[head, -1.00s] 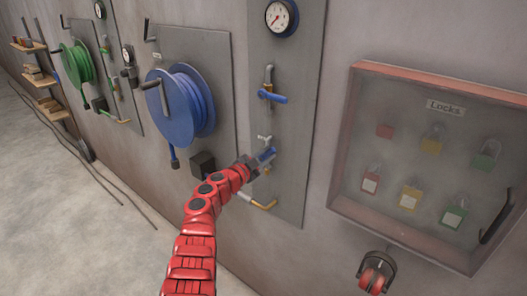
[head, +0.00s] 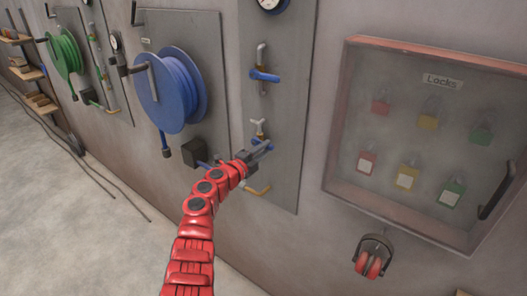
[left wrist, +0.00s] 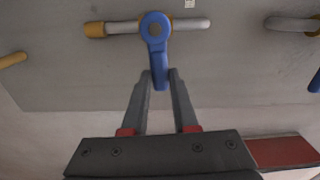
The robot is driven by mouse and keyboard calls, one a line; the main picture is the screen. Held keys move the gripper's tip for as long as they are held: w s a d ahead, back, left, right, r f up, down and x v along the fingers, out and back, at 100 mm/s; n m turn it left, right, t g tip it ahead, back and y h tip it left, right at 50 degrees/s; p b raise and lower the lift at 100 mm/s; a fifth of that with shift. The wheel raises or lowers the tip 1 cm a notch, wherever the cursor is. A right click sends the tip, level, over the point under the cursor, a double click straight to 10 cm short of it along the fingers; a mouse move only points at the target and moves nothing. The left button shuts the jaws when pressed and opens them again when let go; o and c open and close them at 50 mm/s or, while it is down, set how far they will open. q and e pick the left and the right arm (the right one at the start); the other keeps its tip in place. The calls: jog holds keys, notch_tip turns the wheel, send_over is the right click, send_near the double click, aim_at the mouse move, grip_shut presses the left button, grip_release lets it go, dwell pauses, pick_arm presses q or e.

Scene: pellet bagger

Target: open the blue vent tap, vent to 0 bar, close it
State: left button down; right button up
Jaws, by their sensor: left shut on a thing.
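The blue vent tap (head: 263,143) sits low on the grey wall panel, and my left gripper (head: 262,152) is at it. In the left wrist view the tap (left wrist: 156,28) has a round hub on a silver pipe with a brass end. Its lever stands square to the pipe, its free end between the fingertips of my left gripper (left wrist: 160,82), which is shut on it. The pressure gauge (head: 270,5) is cut off by the top edge, so its reading cannot be seen. My right gripper is not in view.
Another blue-handled tap (head: 264,75) is higher on the same panel (head: 290,110). A blue hose reel (head: 172,92) is to the left. A lock cabinet (head: 335,185) and red ear defenders (head: 372,258) are to the right.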

pick_arm(q)
jog(key=shift+f+m, duration=0.3)
jog(key=shift+m, duration=0.1)
jog(key=c, duration=0.7)
grip_release()
jog(key=shift+s+a, duration=0.25)
jog(key=shift+s, duration=0.05)
jog(key=shift+b+v, duration=1.35)
jog(key=shift+v, duration=6.95)
jog(key=shift+r, duration=0.1)
